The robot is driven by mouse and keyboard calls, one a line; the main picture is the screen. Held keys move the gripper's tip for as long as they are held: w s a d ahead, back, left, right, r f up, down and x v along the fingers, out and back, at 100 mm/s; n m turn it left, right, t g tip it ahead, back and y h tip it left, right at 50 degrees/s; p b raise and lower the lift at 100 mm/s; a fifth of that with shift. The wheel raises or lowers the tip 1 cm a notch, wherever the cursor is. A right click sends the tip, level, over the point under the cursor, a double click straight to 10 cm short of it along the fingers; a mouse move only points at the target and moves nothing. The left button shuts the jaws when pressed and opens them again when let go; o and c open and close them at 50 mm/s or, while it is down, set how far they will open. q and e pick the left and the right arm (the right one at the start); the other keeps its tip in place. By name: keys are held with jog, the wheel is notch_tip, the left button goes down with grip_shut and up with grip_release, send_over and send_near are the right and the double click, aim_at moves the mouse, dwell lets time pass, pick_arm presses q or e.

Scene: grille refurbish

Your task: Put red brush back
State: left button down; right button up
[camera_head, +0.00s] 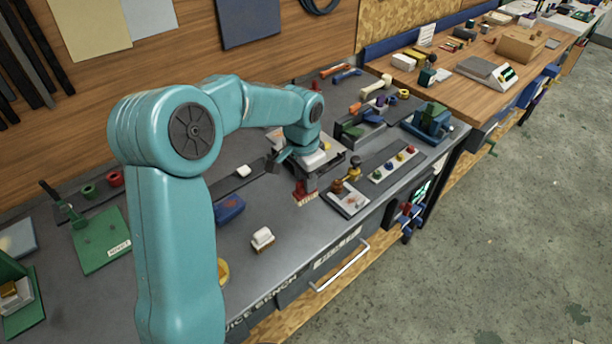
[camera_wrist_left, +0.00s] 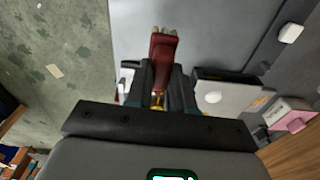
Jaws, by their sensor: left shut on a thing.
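The red brush (camera_head: 305,190) hangs from my left gripper (camera_head: 302,176) above the front part of the grey bench. Its pale bristle end points down. In the left wrist view the red brush (camera_wrist_left: 162,48) stands between the two dark fingers of my left gripper (camera_wrist_left: 160,82), with its pale bristles at the far end. The gripper is shut on it. The brush looks clear of the bench top, but the gap is hard to judge. My right gripper is in neither view.
A small tray with brass parts (camera_head: 348,200) lies just right of the brush. A strip with coloured knobs (camera_head: 393,164) is beyond it. A white block (camera_head: 262,239) and a blue object (camera_head: 229,209) lie to the left. A green fixture (camera_head: 100,243) stands far left. The bench's front edge is near.

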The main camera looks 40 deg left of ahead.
aim_at(306, 198)
pick_arm(q)
jog(key=f, duration=0.1)
jog(key=f+b, duration=0.1)
jog(key=w+f, duration=0.1)
jog(key=shift+w+a+f+b, duration=0.1)
jog(key=shift+a+f+b, duration=0.05)
jog(key=shift+a+b, duration=0.15)
jog(key=shift+s+d+f+b, duration=0.25)
jog(key=shift+s+f+b, duration=0.1)
jog(key=shift+s+b, duration=0.1)
jog(key=shift+f+b, duration=0.3)
jog(key=shift+w+a+f+b, duration=0.15)
jog(key=shift+f+b, duration=0.1)
jog(key=shift+f, duration=0.2)
jog(key=shift+w+f+b, duration=0.15)
jog(key=shift+f+b, duration=0.05)
jog(key=shift+f, duration=0.2)
jog(key=shift+f+b, duration=0.3)
jog(key=shift+f, duration=0.05)
jog(key=shift+s+f+b, duration=0.3)
jog(key=shift+f+b, duration=0.1)
jog(key=shift+b, duration=0.05)
jog(key=shift+f, duration=0.35)
jog(key=shift+w+f+b, duration=0.3)
jog(key=shift+f+b, duration=0.1)
jog(key=shift+b, duration=0.05)
jog(key=shift+s+r, duration=0.15)
jog(key=shift+s, duration=0.1)
jog(key=shift+w, duration=0.1)
jog(key=shift+w, duration=0.1)
